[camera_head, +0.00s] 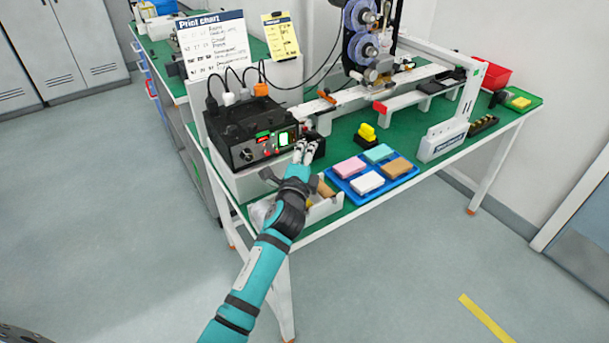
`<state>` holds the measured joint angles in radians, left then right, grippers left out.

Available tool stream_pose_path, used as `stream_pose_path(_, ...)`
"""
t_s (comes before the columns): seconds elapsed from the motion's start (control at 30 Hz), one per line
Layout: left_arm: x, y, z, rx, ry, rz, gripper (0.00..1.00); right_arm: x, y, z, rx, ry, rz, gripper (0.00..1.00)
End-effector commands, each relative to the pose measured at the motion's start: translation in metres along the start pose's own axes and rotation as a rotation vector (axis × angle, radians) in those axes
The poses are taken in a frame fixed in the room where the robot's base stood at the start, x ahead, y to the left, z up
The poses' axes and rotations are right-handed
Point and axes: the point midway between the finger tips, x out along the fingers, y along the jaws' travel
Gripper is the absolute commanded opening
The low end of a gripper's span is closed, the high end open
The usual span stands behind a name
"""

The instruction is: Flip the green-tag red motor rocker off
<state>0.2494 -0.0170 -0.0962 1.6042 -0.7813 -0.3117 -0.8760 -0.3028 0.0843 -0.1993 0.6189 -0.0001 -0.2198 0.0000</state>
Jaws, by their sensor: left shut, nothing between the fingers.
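A black control box (247,135) stands on a white stand at the left end of the green-topped bench. Its front has a knob, a small red readout (263,134), a lit green-edged panel (284,139) and small red parts. They are too small to tell which is the green-tag red motor rocker or how it is set. My left gripper (305,149) is shut and empty at the right end of the box's front, its fingertips close to the face. It hides part of that corner; contact cannot be told. My right gripper is not in view.
A blue tray (349,183) with coloured blocks lies right of my left arm. A white bin (320,212) sits at the bench's front edge by my wrist. Cables rise behind the box near the print chart (214,45). A reel machine (362,45) stands behind.

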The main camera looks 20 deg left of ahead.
Motion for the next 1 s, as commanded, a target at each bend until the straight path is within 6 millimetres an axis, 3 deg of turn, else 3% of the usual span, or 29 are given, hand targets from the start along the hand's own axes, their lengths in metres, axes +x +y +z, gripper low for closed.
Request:
stream_pose_path(0.17,-0.027,-0.003,0.001,0.002,0.001,0.002,0.0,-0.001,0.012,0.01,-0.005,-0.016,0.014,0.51)
stream_pose_path(0.53,-0.083,-0.012,0.001,0.0,0.001,0.001,0.0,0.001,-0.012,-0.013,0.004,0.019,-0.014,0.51)
stream_pose_path(1.0,-0.092,-0.015,0.001,0.001,0.001,0.001,0.0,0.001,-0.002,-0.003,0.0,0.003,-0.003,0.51)
